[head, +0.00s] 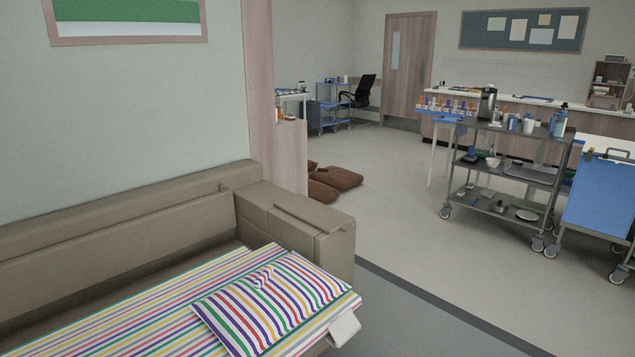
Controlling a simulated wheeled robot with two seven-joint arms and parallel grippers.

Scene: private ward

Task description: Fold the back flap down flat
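I cannot make out a back flap in the head view. A taupe sofa (110,222) stands against the wall at the left, with its long backrest upright behind the seat. A striped sheet (120,318) lies along the front of it, and a striped pillow (270,303) rests on the sheet's right end. A small white piece (344,328) sticks out past the pillow's lower right corner. Neither of my grippers shows in the head view.
Brown cushions (336,178) lie on the floor behind the sofa's armrest (300,222). A grey cart (500,170) with several items and a blue cabinet on wheels (598,195) stand at the right. The floor between sofa and cart is clear.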

